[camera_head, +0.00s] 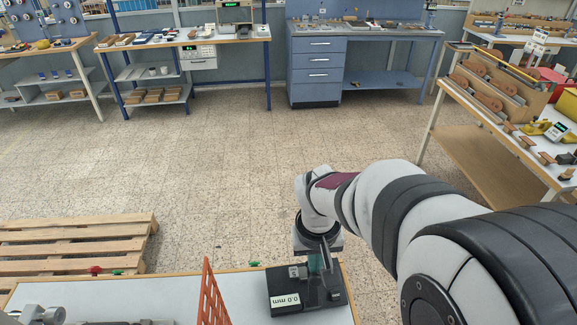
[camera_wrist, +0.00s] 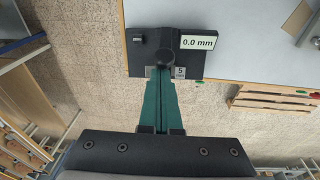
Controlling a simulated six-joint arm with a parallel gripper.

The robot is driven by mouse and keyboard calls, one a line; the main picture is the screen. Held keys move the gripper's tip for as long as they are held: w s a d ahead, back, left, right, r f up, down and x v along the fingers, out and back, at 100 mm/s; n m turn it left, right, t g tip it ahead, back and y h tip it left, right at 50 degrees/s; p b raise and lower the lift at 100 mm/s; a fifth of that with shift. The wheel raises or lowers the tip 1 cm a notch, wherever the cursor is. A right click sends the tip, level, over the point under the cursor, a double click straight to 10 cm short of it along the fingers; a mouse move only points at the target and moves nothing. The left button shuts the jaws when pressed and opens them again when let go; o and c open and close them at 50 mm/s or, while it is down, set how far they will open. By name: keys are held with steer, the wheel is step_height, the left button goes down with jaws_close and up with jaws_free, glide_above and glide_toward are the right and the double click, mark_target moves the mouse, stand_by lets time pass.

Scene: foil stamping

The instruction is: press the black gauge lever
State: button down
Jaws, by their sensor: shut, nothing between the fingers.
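The black gauge (camera_head: 313,303) sits on the white bench top near its far right corner, with a display reading 0.0 mm (camera_head: 286,302). In the wrist view the gauge (camera_wrist: 146,66) shows from above, its display (camera_wrist: 198,43) also reading 0.0 mm. A dark rounded part, seemingly the black lever's end (camera_wrist: 165,56), shows at the fingertips. My gripper (camera_wrist: 160,69) has teal fingers, shut and empty, their tips over the gauge's edge beside a small plate marked 5 (camera_wrist: 180,71). In the head view my gripper (camera_head: 319,268) is at the gauge; contact with the lever cannot be told.
An orange slotted panel (camera_head: 209,297) stands upright on the bench, left of the gauge. Small red (camera_head: 95,270) and green (camera_head: 254,264) pieces are at the bench's far edge. A wooden pallet (camera_head: 75,243) lies beyond it on the floor. Open floor (camera_head: 225,150) spreads behind.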

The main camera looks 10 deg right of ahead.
steer(key=shift+s+f, duration=0.1)
stand_by(0.3)
steer(key=w, duration=0.3)
steer(key=shift+w+d, duration=0.1)
steer(key=shift+w, duration=0.2)
steer(key=s+r, duration=0.5)
steer(key=r, duration=0.3)
steer(key=shift+s, duration=0.3)
steer(key=shift+w, duration=0.1)
steer(key=w+f+g, duration=0.1)
steer(key=w+f, duration=0.3)
steer(key=w, duration=0.4)
steer(key=w+a+f+g, duration=0.1)
steer(key=w+f, duration=0.3)
steer(key=w, duration=0.4)
steer(key=shift+a+g, duration=0.15)
steer(key=shift+g, duration=0.35)
